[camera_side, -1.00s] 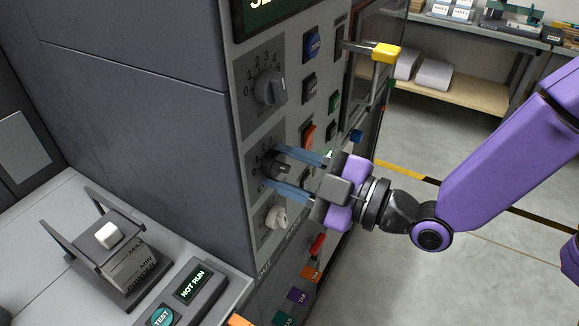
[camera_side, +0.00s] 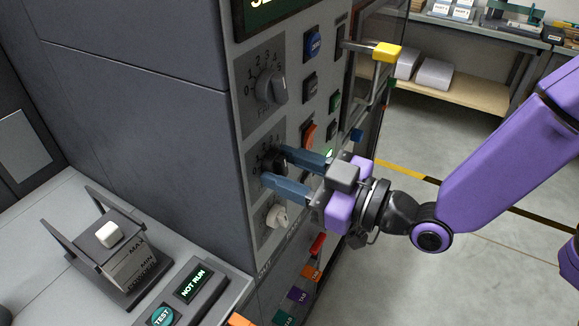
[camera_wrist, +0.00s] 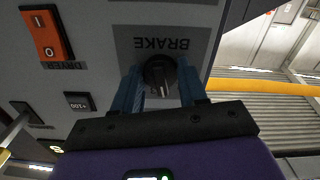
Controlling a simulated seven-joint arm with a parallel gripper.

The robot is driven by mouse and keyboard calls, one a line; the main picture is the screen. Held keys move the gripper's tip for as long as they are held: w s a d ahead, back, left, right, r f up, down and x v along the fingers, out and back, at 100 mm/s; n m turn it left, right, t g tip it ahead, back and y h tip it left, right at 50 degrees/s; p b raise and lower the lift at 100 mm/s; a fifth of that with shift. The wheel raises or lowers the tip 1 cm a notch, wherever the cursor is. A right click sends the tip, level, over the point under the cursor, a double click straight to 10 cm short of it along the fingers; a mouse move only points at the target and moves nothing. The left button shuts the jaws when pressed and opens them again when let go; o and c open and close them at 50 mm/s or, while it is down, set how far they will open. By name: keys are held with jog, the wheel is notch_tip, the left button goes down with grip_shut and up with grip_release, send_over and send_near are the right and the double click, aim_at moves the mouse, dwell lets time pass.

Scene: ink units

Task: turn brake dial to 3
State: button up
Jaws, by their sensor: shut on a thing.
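The brake dial (camera_side: 278,160) is a black knob on the grey panel, the middle of three dials in a column in the side view. It also shows in the wrist view (camera_wrist: 160,76), under the upside-down word BRAKE. My gripper (camera_side: 297,170) reaches in from the right and is shut on the knob, one blue finger on each side. In the wrist view the fingers (camera_wrist: 159,90) flank the knob. The numbers around the dial are partly hidden by the fingers and too small to read, so I cannot tell its setting.
A grey dial (camera_side: 271,87) sits above and a pale dial (camera_side: 277,215) below. Orange, blue and green buttons lie to the right, with an orange dryer switch (camera_wrist: 46,35) in the wrist view. A yellow-ended handle (camera_side: 385,52) juts out at upper right.

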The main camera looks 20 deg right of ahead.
jog(key=m, duration=0.5)
dwell(0.6)
jog(key=o, duration=1)
jog(key=shift+o, duration=0.2)
jog(key=shift+s, duration=0.15)
jog(key=v, duration=1.7)
jog(key=shift+s+d+r, duration=0.1)
jog(key=shift+d, duration=0.05)
